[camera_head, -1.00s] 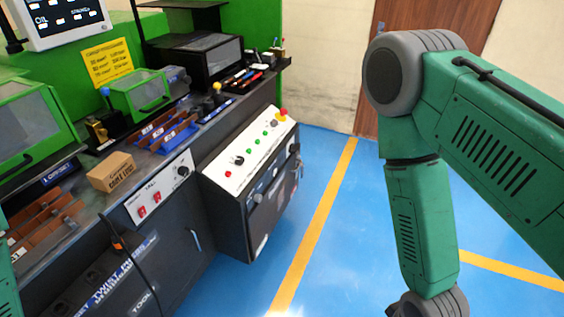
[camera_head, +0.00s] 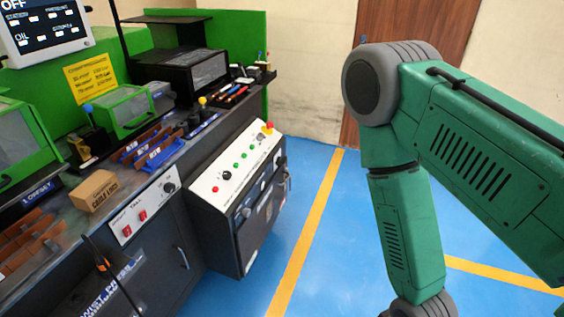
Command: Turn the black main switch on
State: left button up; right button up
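A sloped white control panel (camera_head: 235,165) sits on a dark cabinet in the middle of the view. It carries a black knob (camera_head: 227,175), a red button, several green buttons and a red emergency button on yellow (camera_head: 268,128). A second black knob (camera_head: 169,187) is on the small front panel to its left, beside two red switches (camera_head: 135,222). I cannot tell which knob is the main switch, or its position. My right arm comes in from the right, with its gripper below the frame. My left gripper is not in view.
A cardboard box (camera_head: 94,191), blue bins (camera_head: 160,153) and a green-framed guard (camera_head: 125,108) stand on the bench. A monitor (camera_head: 42,28) at the upper left reads "OFF". Blue floor (camera_head: 335,235) with yellow lines is clear right of the cabinet.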

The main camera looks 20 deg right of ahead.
aim_at(280, 161)
jog(key=i+l+u, duration=0.15)
jog(key=i+l, duration=0.15)
jog(key=l, duration=0.2)
jog(key=i+l+u, duration=0.15)
jog(key=l, duration=0.4)
jog(key=i+l+u, duration=0.1)
jog(key=i+l, duration=0.2)
jog(key=l, duration=0.25)
jog(key=i+l+u, duration=0.15)
jog(key=l, duration=0.4)
jog(key=i+l+u, duration=0.15)
jog(key=l, duration=0.45)
jog(key=i+l+u, duration=0.15)
jog(key=l, duration=0.5)
jog(key=i+l+u, duration=0.1)
jog(key=l, duration=0.55)
jog(key=i+l+u, duration=0.15)
jog(key=l, duration=0.5)
